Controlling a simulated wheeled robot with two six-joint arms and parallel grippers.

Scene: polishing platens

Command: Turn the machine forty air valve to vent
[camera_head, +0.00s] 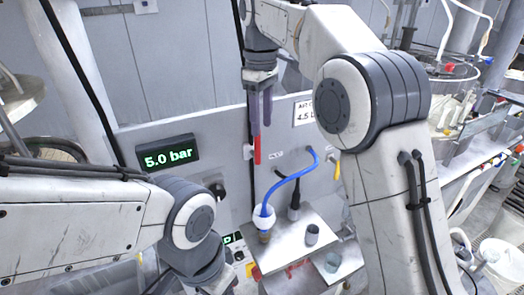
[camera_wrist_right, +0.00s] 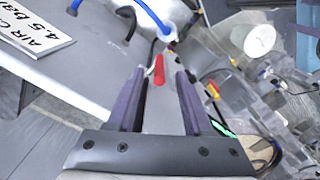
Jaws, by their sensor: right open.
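A red valve lever (camera_head: 257,148) hangs upright on the grey panel in the head view. In the right wrist view the red lever (camera_wrist_right: 159,70) shows between the two fingers. My right gripper (camera_head: 260,126) points down at the lever's upper end, and its jaws are open. In the right wrist view both fingers (camera_wrist_right: 160,78) stand apart; I cannot tell if either touches the lever. A yellow lever (camera_head: 337,170) is farther right on the panel. The small labels are too small to read. My left arm comes in from the left, but its gripper is not visible.
A display (camera_head: 168,154) reads 5.0 bar. An air sign (camera_head: 304,111) shows 4.5. A grey shelf (camera_head: 325,236) below carries cups and a dark bottle. A black knob (camera_head: 217,190) protrudes left.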

